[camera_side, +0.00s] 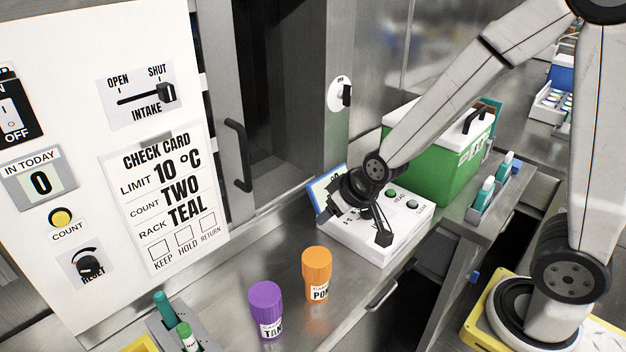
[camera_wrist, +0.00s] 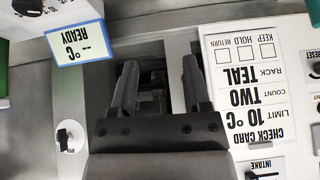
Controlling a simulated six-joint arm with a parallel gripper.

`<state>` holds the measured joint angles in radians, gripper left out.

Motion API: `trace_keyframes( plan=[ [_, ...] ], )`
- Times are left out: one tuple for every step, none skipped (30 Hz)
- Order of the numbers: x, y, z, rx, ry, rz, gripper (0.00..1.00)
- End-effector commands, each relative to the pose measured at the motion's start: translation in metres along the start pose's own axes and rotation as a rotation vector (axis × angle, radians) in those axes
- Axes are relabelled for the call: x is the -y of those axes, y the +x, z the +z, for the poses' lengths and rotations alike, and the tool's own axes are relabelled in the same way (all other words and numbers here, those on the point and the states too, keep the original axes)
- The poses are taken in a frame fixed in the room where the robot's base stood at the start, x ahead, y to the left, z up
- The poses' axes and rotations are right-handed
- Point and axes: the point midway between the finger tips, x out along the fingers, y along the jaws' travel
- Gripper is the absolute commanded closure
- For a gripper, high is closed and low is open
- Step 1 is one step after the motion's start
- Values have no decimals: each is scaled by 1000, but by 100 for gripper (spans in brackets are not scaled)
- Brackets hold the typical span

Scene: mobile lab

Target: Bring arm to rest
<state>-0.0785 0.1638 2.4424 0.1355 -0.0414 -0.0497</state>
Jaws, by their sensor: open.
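My gripper (camera_side: 378,222) hangs over the white instrument box (camera_side: 352,239) on the steel bench in the side view. In the wrist view its two dark fingers (camera_wrist: 161,88) stand apart with nothing between them. My arm reaches in from the upper right, bent down at the wrist. The box has a blue-edged display, partly hidden by my wrist in the side view. In the wrist view this display (camera_wrist: 78,43) reads "-- °C READY". Whether the fingers touch the box cannot be told.
A purple-capped jar (camera_side: 267,308) and an orange-capped jar (camera_side: 317,275) stand on the bench. A green cooler (camera_side: 432,160) and a rack with teal-capped tubes (camera_side: 486,200) stand behind the box. A white panel with a check card (camera_side: 163,200) is at left. More tubes (camera_side: 185,335) stand at front left.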

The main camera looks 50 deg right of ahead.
Motion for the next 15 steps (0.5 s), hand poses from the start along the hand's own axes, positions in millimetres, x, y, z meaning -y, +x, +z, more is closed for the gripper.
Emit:
trace_keyframes(
  plan=[
    [-5,-8,11,48,-2,4,39],
    [-8,-12,19,80,-3,6,39],
    [-11,-17,29,122,-5,10,39],
    [-13,-20,36,151,-6,13,39],
    [-15,-24,42,179,-7,16,39],
    [-18,-29,50,213,-8,21,39],
    [-20,-32,56,236,-9,24,39],
    [-22,-35,61,257,-11,27,39],
    [-24,-39,67,282,-12,30,39],
    [-25,-41,70,298,-12,33,39],
    [-26,-43,73,309,-12,35,39],
    [-27,-45,76,324,-12,37,39],
    [-28,-46,78,332,-13,39,39],
    [-28,-47,80,337,-13,40,39],
    [-29,-47,81,343,-13,41,39]
  ],
)
